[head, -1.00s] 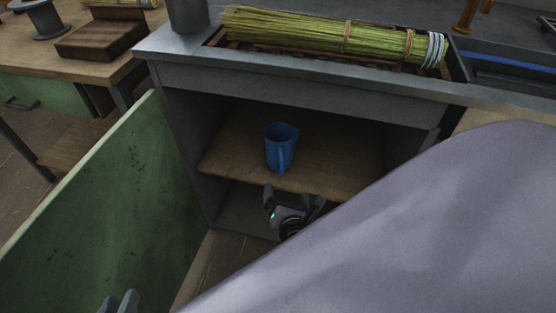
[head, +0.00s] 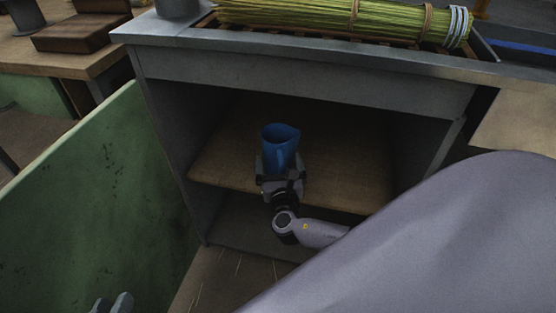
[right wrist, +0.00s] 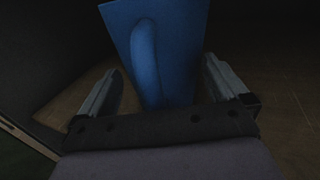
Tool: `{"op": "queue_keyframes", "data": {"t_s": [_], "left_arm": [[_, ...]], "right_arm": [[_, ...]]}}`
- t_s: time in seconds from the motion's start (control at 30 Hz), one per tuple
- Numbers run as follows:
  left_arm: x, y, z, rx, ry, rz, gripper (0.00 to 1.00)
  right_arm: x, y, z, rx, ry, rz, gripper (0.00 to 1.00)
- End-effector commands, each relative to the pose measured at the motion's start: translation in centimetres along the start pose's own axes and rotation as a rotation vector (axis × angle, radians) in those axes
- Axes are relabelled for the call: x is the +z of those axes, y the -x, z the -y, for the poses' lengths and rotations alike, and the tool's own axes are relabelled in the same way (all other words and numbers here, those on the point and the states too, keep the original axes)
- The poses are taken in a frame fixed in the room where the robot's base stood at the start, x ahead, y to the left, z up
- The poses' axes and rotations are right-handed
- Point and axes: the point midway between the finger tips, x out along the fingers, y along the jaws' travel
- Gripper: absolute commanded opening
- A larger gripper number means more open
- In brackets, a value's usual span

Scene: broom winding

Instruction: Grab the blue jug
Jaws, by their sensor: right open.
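The blue jug (head: 278,145) stands upright on the wooden shelf inside the open cabinet, its handle towards me. My right gripper (head: 280,167) is at the jug, open, with a finger on either side of its lower part. In the right wrist view the jug (right wrist: 178,45) and its handle are between the two spread fingers (right wrist: 165,85), with gaps visible on both sides. The jug's base is hidden by the gripper. Only the finger ends of my left gripper (head: 112,304) show at the bottom left edge, well away from the jug; its opening is unclear.
The green cabinet door (head: 90,205) stands open at the left. The grey cabinet top (head: 300,62) overhangs the shelf (head: 345,170) and carries a bundle of straw (head: 320,17). The cabinet's side walls flank the jug, with bare shelf on both sides of it.

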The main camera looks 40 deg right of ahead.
Motion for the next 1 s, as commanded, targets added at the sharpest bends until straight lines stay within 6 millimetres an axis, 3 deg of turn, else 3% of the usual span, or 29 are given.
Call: {"op": "queue_keyframes", "data": {"t_s": [0.23,0.43,0.77,1.0], "left_arm": [[-0.1,0.1,0.0,-0.002,-0.005,-0.004,0.33],[-0.1,0.1,0.0,-0.002,-0.004,-0.004,0.33],[-0.1,0.1,0.0,-0.001,-0.003,-0.003,0.33],[-0.2,0.2,-0.4,0.011,0.019,0.019,0.33]], "right_arm": [[0.0,-0.2,0.0,0.000,0.000,-0.002,1.00],[0.0,-0.2,0.0,0.000,-0.001,-0.002,0.35],[0.3,-0.2,0.0,0.000,-0.002,0.001,0.35],[1.5,-0.2,0.0,0.000,-0.003,0.002,0.35]]}}
